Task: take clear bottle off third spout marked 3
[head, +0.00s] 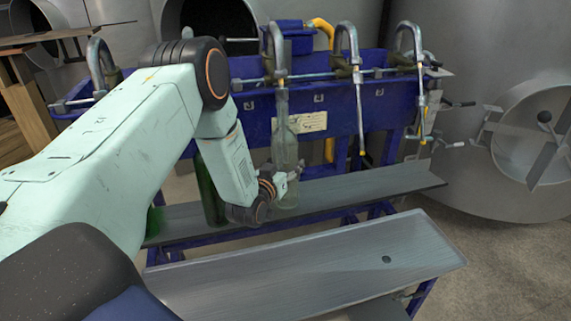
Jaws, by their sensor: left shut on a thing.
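The clear bottle (284,152) stands upright, with its neck up at a curved metal spout (276,45) of the blue filler. I cannot tell how far the spout tube goes into the neck. Its base is at or just above the metal shelf (350,190). My left gripper (287,180) is shut on the lower part of the bottle, coming from the left. The spout's number is not readable here. My right gripper is not in view.
Two more spouts, one nearer (347,45) and one farther right (408,45), hang without bottles. A green bottle (211,190) stands close left, partly behind my arm. A metal tray (310,265) lies in front, empty. Steel tanks (500,60) stand behind.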

